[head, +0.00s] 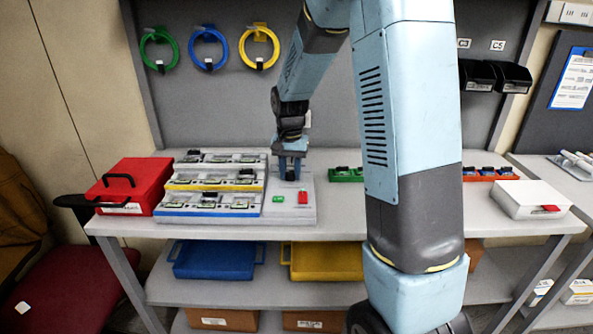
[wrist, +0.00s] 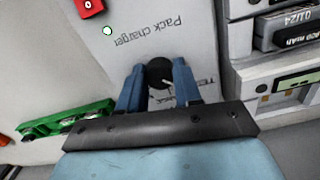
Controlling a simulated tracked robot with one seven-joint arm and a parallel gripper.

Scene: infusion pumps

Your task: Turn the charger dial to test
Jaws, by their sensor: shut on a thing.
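The pack charger (head: 310,213) is a light grey unit on the bench, at the right end of the rack of pumps. In the wrist view its pale face (wrist: 143,45) reads "Pack charger". The charger dial (wrist: 160,72) is a round black knob with a light pointer line. My gripper (wrist: 159,80) has its two blue fingers closed around the dial, one on each side. A label starting "TE" is partly hidden by the right finger, so I cannot tell where the pointer stands against it.
A red switch marked 0 (wrist: 90,6) is on the charger face. Pumps stand in tiers on the rack (head: 172,212) to the left, beside a red case (head: 137,187). A green strip (head: 343,176) lies to the right. A white box (head: 530,200) stands at the bench's right.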

